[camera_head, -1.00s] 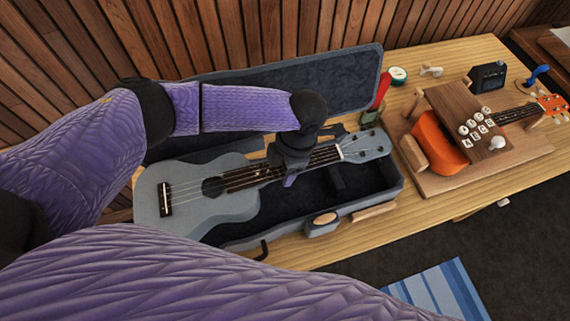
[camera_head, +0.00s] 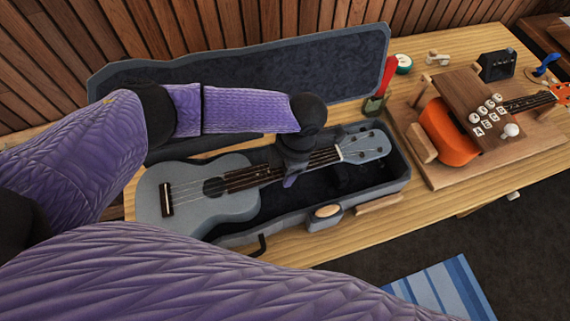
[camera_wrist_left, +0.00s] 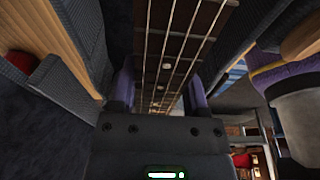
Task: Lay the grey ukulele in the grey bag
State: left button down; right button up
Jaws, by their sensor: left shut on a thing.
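The grey ukulele (camera_head: 215,192) is in the head view, its body at the left and its headstock at the right. My left gripper (camera_head: 290,178) is shut on its neck from above; the left wrist view shows the fretboard and strings (camera_wrist_left: 178,50) between the two fingers. The grey bag (camera_head: 235,240) lies open on the table, lid raised at the back, dark lining inside. The ukulele is above the bag, its body reaching past the bag's left part and its headstock near the right end. Whether it touches the bag I cannot tell. My right gripper is not seen.
Right of the bag, a wooden board (camera_head: 470,176) carries an orange ukulele (camera_head: 446,135) under a wooden plate with lettered knobs. A red-handled tool (camera_head: 386,78), a green-rimmed round item (camera_head: 403,64) and a black box (camera_head: 496,64) stand behind. A wooden wall closes the back.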

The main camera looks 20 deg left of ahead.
pick_arm(q)
jog(key=shift+f+b, duration=2)
jog(key=shift+f, duration=0.3)
grip_release()
jog(key=shift+r+p, duration=0.95)
jog(key=shift+r, duration=0.15)
